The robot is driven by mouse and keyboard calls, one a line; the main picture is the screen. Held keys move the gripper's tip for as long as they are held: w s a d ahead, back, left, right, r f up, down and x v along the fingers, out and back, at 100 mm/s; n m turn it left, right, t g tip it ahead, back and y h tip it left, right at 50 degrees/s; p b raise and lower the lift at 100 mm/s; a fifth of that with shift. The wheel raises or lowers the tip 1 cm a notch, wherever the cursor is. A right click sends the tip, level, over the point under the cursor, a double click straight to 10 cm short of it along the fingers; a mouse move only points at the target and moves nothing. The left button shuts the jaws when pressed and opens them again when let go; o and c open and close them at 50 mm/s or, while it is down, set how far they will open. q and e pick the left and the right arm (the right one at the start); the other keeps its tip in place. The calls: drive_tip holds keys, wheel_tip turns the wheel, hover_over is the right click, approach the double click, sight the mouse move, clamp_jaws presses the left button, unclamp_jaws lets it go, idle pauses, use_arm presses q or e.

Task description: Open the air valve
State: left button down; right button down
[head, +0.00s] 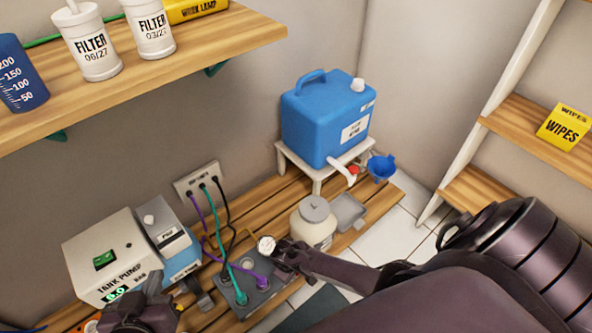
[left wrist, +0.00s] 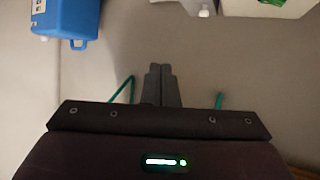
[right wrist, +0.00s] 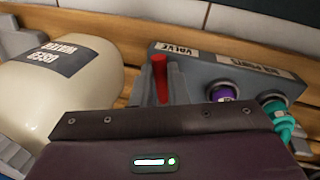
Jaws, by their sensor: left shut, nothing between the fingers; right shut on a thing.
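The grey air block (head: 232,300) sits on the wooden bench, with purple and teal plugs in it. In the right wrist view the block (right wrist: 213,68) carries a VALVE label and an air ports label. The red valve lever (right wrist: 160,78) stands up between the fingers of my right gripper (right wrist: 163,85), which is shut on it. In the head view my right gripper (head: 284,258) is beside the round gauge (head: 267,246) and hides the lever. My left gripper (head: 152,288) is shut and empty in front of the tank pump (head: 105,250); its fingers (left wrist: 160,85) are together in the left wrist view.
A cream used-water jar (head: 312,226) stands just behind the block. A blue jug (head: 325,115) sits on a white stand. Purple, teal and black lines run to the wall plate (head: 199,181). A shelf (head: 225,40) with filters overhangs at upper left.

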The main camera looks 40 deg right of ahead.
use_arm(q)
drive_tip(key=shift+s+a+f+g+y, duration=0.15)
drive_tip(key=shift+s+f+g, duration=0.35)
drive_tip(key=shift+f, duration=0.3)
drive_tip(key=shift+s+a+f+g+y, duration=0.1)
drive_tip(key=shift+s+f+g+y, duration=0.2)
drive_tip(key=shift+s+f, duration=0.4)
drive_tip(key=shift+s+a+f+g+y, duration=0.1)
drive_tip(key=shift+s+f+g, duration=0.4)
drive_tip(key=shift+f, duration=0.35)
use_arm(e)
drive_tip(key=shift+s+a+m, duration=0.1)
drive_tip(key=shift+a+m, duration=0.55)
drive_tip(key=shift+m, duration=0.65)
drive_tip(key=c, duration=1.4)
unclamp_jaws()
drive_tip(key=shift+c, duration=0.2)
use_arm(q)
drive_tip(key=shift+p, duration=0.3)
